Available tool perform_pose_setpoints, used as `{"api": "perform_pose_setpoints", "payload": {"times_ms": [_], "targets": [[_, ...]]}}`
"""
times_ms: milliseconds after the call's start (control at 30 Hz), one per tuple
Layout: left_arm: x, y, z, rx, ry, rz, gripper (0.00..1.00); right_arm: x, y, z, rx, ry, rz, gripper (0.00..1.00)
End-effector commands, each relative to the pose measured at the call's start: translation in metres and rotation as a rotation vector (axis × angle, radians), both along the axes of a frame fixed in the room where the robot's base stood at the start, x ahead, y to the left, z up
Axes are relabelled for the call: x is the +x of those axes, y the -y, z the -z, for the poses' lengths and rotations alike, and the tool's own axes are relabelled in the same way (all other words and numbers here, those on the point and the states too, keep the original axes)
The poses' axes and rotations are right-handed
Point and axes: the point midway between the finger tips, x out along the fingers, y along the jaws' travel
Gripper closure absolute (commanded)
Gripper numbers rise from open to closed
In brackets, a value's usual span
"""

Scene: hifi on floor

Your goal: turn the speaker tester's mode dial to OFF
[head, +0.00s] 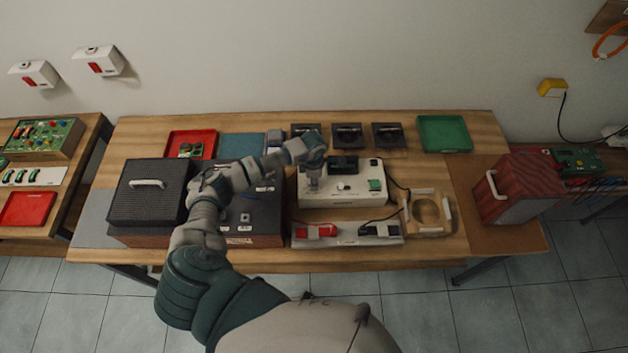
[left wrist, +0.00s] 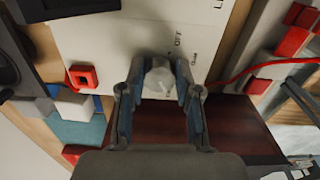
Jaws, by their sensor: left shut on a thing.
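The speaker tester (head: 345,199) is a white box with a dark display, standing at the middle of the table. My left gripper (head: 313,183) reaches down onto the left part of its top panel. In the left wrist view, my left gripper (left wrist: 159,68) is shut on the pale mode dial (left wrist: 159,80), with one finger on each side. The printed word OFF shows on the panel beside the dial. Other print near it is partly hidden by the fingers, and I cannot tell where the dial's mark points. My right gripper is not in view.
A black speaker cabinet (head: 147,193) stands left of the tester. A strip with red and black connectors (head: 347,233) lies in front, and a wooden ring frame (head: 428,212) to the right. Speaker drivers (head: 348,136) and a green tray (head: 444,134) are behind.

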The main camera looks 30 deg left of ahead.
Motion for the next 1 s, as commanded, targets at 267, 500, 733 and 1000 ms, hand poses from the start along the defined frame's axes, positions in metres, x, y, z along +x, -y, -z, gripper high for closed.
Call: {"api": "perform_pose_setpoints", "payload": {"times_ms": [267, 500, 733, 1000], "targets": [[-0.0015, -0.0041, 0.0014, 0.009, -0.005, -0.24, 1.0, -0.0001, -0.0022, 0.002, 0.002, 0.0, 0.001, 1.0], [-0.0021, -0.0045, 0.0017, 0.011, -0.005, -0.467, 1.0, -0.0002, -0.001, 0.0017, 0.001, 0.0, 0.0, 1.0], [-0.0024, -0.0043, 0.0016, 0.01, -0.005, -0.685, 1.0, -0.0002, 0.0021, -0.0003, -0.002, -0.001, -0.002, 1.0], [-0.0029, -0.0041, 0.0017, 0.01, -0.005, -0.941, 1.0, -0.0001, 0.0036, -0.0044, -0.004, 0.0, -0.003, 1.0]]}}
